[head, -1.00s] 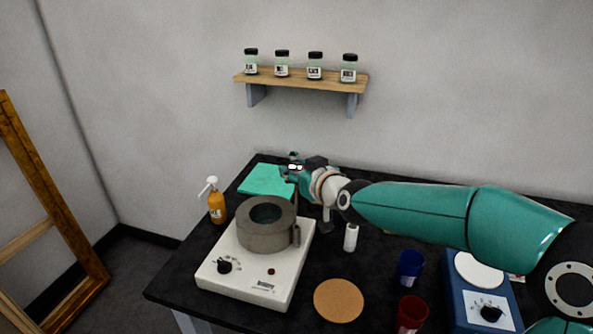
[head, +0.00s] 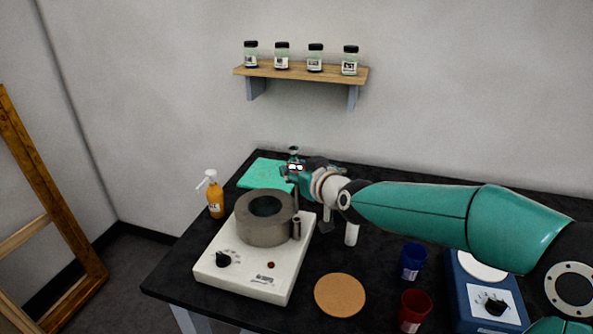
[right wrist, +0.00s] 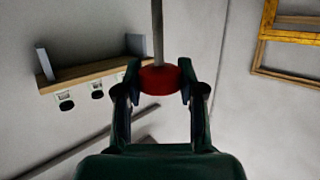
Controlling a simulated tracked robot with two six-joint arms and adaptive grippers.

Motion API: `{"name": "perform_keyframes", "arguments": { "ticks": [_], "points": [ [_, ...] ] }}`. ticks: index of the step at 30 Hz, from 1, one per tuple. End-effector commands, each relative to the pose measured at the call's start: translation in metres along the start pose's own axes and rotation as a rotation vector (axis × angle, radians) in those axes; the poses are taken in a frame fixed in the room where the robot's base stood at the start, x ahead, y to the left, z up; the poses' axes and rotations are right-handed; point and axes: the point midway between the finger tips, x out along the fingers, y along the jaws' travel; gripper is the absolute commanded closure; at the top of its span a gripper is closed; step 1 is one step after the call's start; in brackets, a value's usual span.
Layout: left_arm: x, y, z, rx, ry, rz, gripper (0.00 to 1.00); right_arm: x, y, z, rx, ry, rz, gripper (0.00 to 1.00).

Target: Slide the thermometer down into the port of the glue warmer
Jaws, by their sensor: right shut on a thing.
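The glue warmer (head: 250,268) is a white box with a knob and a thick grey ring-shaped pot (head: 262,230) on top. Its port (head: 297,229) looks like a small upright tube at the pot's right side. My right gripper (head: 291,174) is above and behind the port. In the right wrist view, my right gripper (right wrist: 159,80) is shut on the red round part of the thermometer (right wrist: 159,79), whose thin grey stem runs out from it. In the head view a thin dark stem shows below the gripper, near the port; I cannot tell if its tip is inside. My left gripper is not in view.
A white bottle (head: 352,234), cork disc (head: 340,295), blue cup (head: 412,262), red cup (head: 414,310) and blue hotplate (head: 470,293) stand to the right. A jar shelf (head: 300,72) hangs above.

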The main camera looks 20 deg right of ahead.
Motion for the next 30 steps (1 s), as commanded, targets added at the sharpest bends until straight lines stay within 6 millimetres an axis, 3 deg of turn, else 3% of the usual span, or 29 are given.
{"name": "perform_keyframes", "arguments": {
  "ticks": [30],
  "points": [
    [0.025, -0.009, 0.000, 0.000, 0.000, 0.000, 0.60, 0.008, 0.000, 0.026, 0.000, 0.000, 0.000, 0.90]
  ]
}}
